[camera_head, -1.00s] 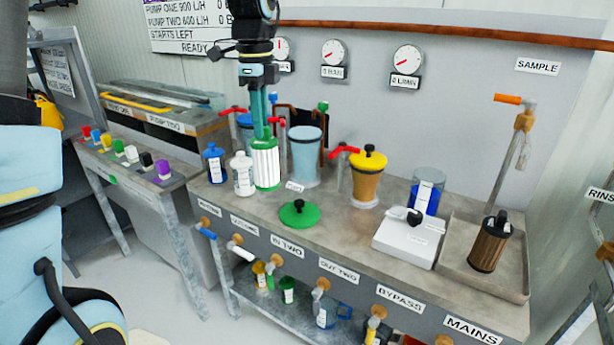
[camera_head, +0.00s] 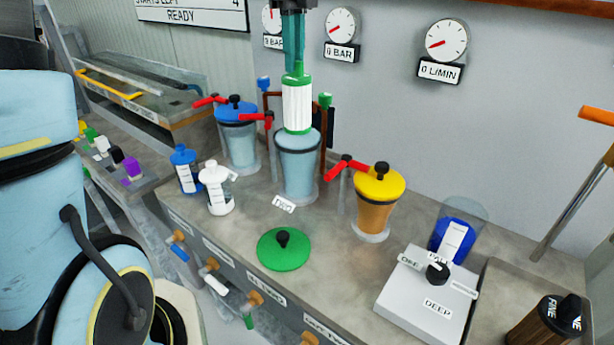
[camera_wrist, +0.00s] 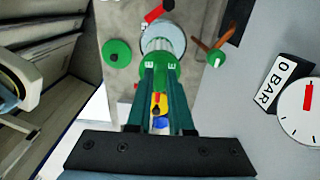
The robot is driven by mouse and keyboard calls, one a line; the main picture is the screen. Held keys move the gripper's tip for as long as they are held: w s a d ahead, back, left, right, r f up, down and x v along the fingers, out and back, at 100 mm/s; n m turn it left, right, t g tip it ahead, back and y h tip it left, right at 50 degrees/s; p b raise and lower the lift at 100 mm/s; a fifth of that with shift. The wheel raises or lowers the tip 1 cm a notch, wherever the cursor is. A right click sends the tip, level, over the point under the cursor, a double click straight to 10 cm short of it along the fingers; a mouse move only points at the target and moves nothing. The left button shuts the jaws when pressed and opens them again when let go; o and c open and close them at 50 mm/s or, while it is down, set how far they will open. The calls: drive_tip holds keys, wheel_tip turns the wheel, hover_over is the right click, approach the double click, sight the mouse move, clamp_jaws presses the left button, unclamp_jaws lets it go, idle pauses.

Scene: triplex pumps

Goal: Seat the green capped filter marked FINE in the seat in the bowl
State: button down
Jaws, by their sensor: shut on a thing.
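The green capped filter (camera_head: 297,104), white and pleated with green ends, hangs upright from my gripper (camera_head: 294,68). My gripper is shut on its green cap, which shows in the wrist view (camera_wrist: 160,68). The filter is right above the open light-blue bowl (camera_head: 298,165), its lower end at about the rim; I cannot tell whether it is inside. In the wrist view the bowl (camera_wrist: 163,38) shows just beyond the cap, partly covered. The seat inside the bowl is hidden. No FINE mark on this filter is readable.
The green lid (camera_head: 283,250) lies on the bench in front. A blue-lidded bowl (camera_head: 237,135) stands left and a yellow-lidded bowl (camera_head: 378,200) right. Red-handled valves (camera_head: 347,162) stand close by. A blue bottle (camera_head: 186,172) and a white bottle (camera_head: 215,188) stand front left.

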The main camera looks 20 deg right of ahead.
drive_tip(key=shift+w+d+f, duration=0.15)
drive_tip(key=shift+w+d, duration=0.05)
wheel_tip(320, 180, down, 18)
drive_tip(key=shift+r+p, duration=0.15)
drive_tip(key=shift+p, duration=0.8)
drive_tip(key=c, duration=0.8)
unclamp_jaws()
drive_tip(key=shift+r, duration=0.1)
